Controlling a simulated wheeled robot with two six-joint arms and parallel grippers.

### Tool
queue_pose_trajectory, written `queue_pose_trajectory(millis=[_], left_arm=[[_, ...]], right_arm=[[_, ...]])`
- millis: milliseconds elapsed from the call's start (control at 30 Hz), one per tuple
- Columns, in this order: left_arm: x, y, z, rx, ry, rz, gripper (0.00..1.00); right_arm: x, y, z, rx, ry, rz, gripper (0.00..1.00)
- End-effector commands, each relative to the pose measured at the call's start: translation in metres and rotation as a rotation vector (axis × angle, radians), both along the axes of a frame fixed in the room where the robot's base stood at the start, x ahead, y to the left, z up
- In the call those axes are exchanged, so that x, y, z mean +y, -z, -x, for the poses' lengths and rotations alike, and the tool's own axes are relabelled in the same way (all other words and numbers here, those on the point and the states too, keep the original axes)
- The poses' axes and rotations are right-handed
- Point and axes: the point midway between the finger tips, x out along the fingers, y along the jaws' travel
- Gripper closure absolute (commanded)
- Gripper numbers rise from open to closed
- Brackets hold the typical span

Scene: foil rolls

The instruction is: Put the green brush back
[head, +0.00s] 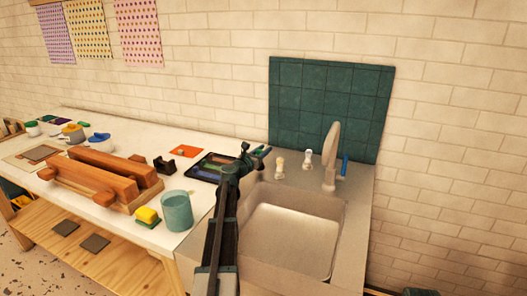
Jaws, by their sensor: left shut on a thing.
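My left arm rises from the bottom, and my left gripper (255,154) is at the sink's back left corner, beside the dark tray. It is shut on a slim thing, taken to be the green brush; it is too small and too covered by the jaws for its colour to show clearly. The dark tray (192,174) lies on the white table, holds several small coloured items, and is partly hidden by my arm. My right gripper is not in view.
The sink basin (292,232) is right of my arm, with a tall tap (331,150) behind it. A black tape dispenser (164,165) is left of the tray.

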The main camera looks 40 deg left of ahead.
Motion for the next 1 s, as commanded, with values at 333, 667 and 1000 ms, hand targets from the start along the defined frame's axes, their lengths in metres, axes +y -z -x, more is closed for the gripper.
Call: queue_pose_trajectory(millis=[333,667,1000], left_arm=[[0.0,0.005,0.0,0.0,0.0,0.0,1.0],[0.0,0.008,0.0,0.0,0.0,0.0,1.0],[0.0,0.012,0.0,0.0,0.0,0.0,1.0]], right_arm=[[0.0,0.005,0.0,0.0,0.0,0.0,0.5],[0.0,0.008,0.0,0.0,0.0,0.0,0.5],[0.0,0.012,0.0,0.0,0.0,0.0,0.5]])
